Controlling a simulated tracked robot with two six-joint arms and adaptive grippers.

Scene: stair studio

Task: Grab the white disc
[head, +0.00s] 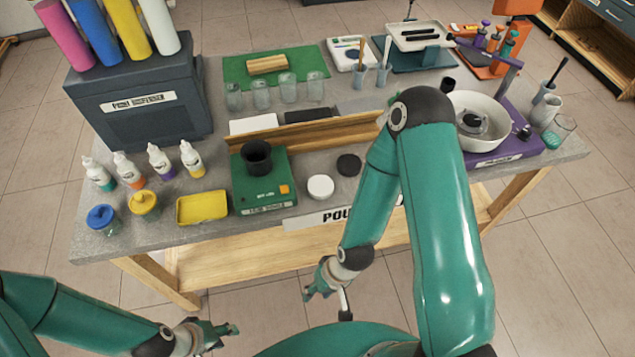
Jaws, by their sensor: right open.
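The white disc (320,187) lies flat on the grey table near its front edge, right of the green scale and just left of a black disc (348,165). Nothing covers it. My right gripper (326,298) is open and empty, below and in front of the table edge, apart from the disc. My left gripper (222,332) is low at the bottom left, in front of the table, far from the disc. Whether its fingers are apart is unclear from this angle.
The green scale (262,194) bears a black cup (257,156). A yellow tray (202,207) and several bottles stand further left. A wooden rail (320,133) lies behind the disc. A white bowl (482,118) stands at the right. My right arm hides part of the table.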

